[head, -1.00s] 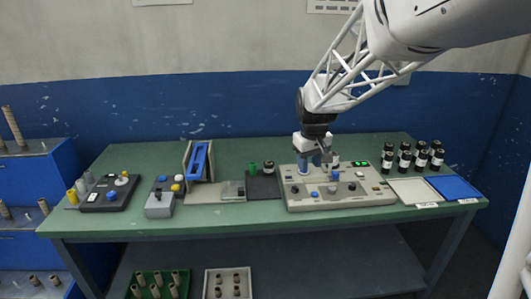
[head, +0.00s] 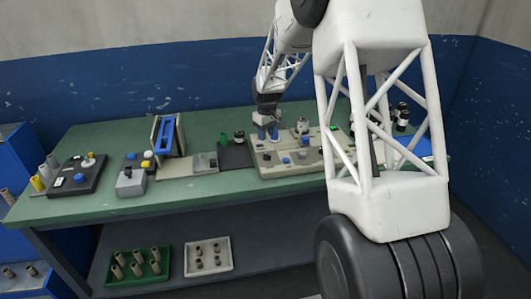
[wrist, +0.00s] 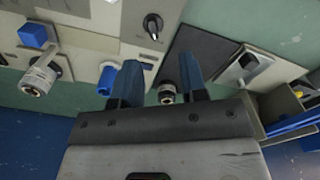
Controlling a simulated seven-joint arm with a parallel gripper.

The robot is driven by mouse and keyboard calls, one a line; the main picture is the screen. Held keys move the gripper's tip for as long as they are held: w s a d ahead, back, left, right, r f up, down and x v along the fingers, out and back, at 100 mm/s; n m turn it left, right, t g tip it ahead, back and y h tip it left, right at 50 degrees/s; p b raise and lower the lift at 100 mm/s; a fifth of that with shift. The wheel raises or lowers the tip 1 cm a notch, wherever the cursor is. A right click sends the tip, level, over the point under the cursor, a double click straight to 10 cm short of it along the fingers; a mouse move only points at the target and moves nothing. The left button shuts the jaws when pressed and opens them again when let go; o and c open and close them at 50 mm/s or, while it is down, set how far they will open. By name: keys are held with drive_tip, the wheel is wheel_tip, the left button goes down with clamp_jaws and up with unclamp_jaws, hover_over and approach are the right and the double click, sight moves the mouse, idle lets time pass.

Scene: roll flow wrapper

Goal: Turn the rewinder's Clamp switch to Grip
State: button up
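The beige control panel (head: 283,168), which I take to be the rewinder, sits on the green table with several knobs and buttons. My gripper (head: 267,133) is above its back left part. In the wrist view my gripper (wrist: 160,82) has its two blue fingers apart with nothing held between them. A black rotary switch (wrist: 152,24) with a white pointer shows on the panel, ahead of the fingers and apart from them. A blue knob (wrist: 107,78) is beside the left finger. The labels are too small to read, so I cannot tell which switch is Clamp.
A dark mat (head: 235,156) with a black jar (head: 239,137) and a green piece (head: 223,139) lies left of the panel. A blue-framed stand (head: 165,135) and two smaller control boxes are farther left. My arm hides the panel's right side and part of the table there.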

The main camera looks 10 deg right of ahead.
sight(266, 153)
drive_tip(key=w+f, duration=0.2)
drive_tip(key=f, duration=0.1)
drive_tip(key=shift+w, duration=0.4)
drive_tip(key=shift+f, duration=0.1)
drive_tip(key=shift+f, duration=3.85)
drive_tip(key=shift+c, duration=0.4)
clamp_jaws()
